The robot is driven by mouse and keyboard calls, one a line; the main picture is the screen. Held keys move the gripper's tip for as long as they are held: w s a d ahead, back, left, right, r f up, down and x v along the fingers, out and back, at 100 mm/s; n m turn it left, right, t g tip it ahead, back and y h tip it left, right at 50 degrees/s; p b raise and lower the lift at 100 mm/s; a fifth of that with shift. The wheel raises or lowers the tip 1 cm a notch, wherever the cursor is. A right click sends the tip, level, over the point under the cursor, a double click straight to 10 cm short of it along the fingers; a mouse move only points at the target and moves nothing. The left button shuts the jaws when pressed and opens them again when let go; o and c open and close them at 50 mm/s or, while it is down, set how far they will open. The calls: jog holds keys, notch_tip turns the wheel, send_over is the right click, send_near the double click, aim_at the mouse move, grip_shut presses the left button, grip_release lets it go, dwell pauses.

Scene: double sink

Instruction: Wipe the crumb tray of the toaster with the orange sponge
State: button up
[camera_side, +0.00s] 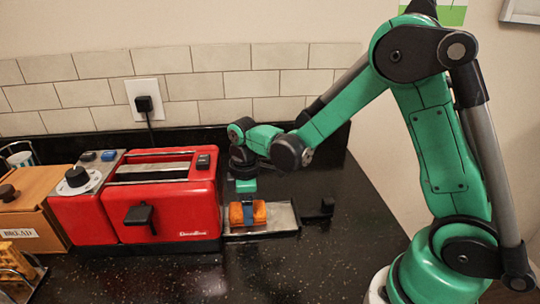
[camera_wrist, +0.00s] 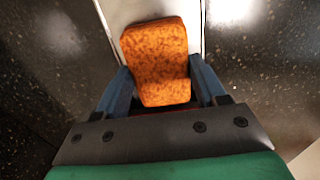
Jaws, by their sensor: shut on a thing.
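The red toaster (camera_side: 165,200) stands on the black counter against the tiled wall. Its metal crumb tray (camera_side: 283,217) is pulled out to the right and has a dark handle (camera_side: 327,206) at its end. My gripper (camera_side: 248,214) points down over the tray, with its blue fingers shut on the orange sponge (camera_side: 236,215). In the wrist view the sponge (camera_wrist: 157,60) sits between both fingers, over the pale tray (camera_wrist: 192,12). The sponge looks to be on or just above the tray; I cannot tell whether it touches. It hides part of the tray's surface.
A brown bread box (camera_side: 35,208) stands left of the toaster, with a rack of toast (camera_side: 15,262) in front. A black plug and cord (camera_side: 145,104) hang from the wall outlet behind the toaster. The counter (camera_side: 330,260) is clear in front and right of the tray.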

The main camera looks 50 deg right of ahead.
aim_at(276, 216)
jog(key=shift+s+d+r, duration=0.1)
jog(key=shift+s+d, duration=2)
notch_tip(276, 216, up, 8)
jog(key=s+a+r+n, duration=0.5)
jog(key=s+a+r, duration=0.5)
jog(key=a, duration=0.1)
jog(key=f, duration=1.9)
jog(key=shift+s+d, duration=0.1)
jog(key=shift+s, duration=0.1)
